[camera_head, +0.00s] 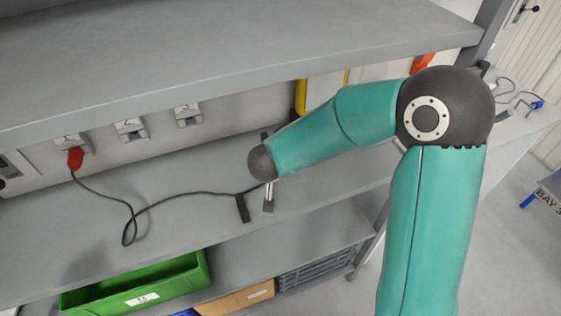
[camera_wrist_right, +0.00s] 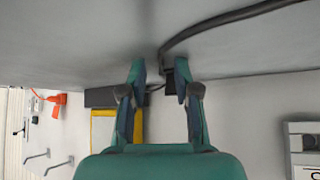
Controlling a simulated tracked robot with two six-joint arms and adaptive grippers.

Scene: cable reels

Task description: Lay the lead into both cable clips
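The black lead (camera_head: 160,203) runs from the red plug (camera_head: 75,158) in a low loop, then right along the shelf to a dark upright piece (camera_head: 243,208), probably a cable clip. A second dark piece (camera_head: 268,206) stands just to its right, below my right wrist; I cannot tell whether it is the other clip. In the right wrist view my right gripper (camera_wrist_right: 160,66) is open, its fingertips apart. The lead (camera_wrist_right: 215,25) bends down near the gap between them, with a dark block (camera_wrist_right: 170,83) behind. I see no grip on the lead. My left gripper is out of view.
An upper shelf (camera_head: 200,55) overhangs the work shelf (camera_head: 180,215). Sockets (camera_head: 130,130) line the back wall. A yellow object (camera_head: 301,97) stands at the back, partly behind my right arm. A green bin (camera_head: 140,288) is below. The shelf's left part is mostly clear.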

